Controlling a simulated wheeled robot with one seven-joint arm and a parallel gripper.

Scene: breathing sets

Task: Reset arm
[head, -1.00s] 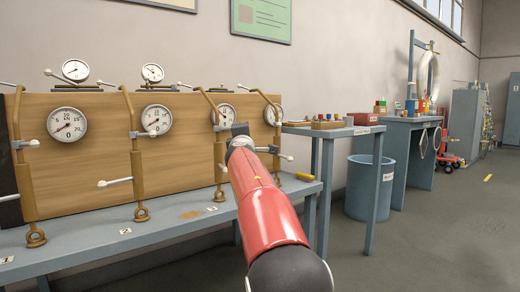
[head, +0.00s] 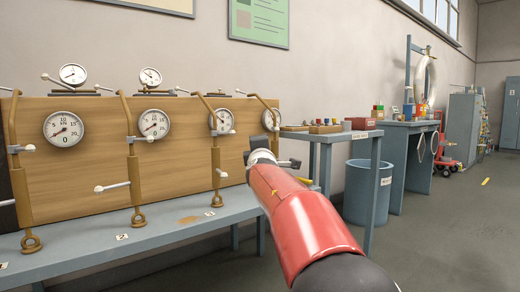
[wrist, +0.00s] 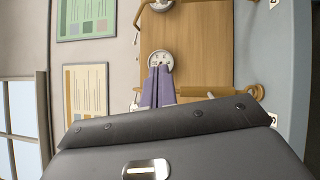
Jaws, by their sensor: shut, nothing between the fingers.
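My gripper (wrist: 159,72) is shut and empty in the wrist view, its two purple-grey fingers side by side, pointing toward a white gauge (wrist: 161,59) on the wooden board. In the head view, my red arm reaches up from the bottom right, and my gripper (head: 270,121) is at the right end of the wooden board (head: 95,165).
Several tan pipes with white-tipped levers stand before the board on the blue-grey bench (head: 150,238). A small table (head: 322,140) holding coloured parts and a blue bin (head: 368,190) stand to the right.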

